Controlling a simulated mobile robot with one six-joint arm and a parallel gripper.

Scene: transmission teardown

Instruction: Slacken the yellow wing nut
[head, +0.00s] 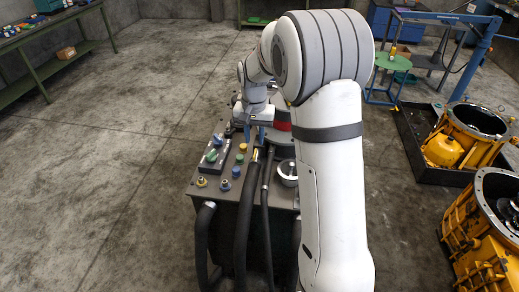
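A grey cabinet-like unit (226,197) stands in front of me, with small yellow, green and blue fittings on its top. A yellow-topped fitting (202,182) is at the front left corner. I cannot tell which of them is the wing nut. My gripper (254,134) points down over the back part of the top, behind these pieces. It is small and partly hidden, so its opening and any contact are unclear.
Black hoses (246,210) rise along the unit's front. A round metal cap (287,172) is at its right. Yellow housings (490,230) stand at the right, one in a dark tray (432,176). A green bench (45,35) is at the back left. The floor at left is clear.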

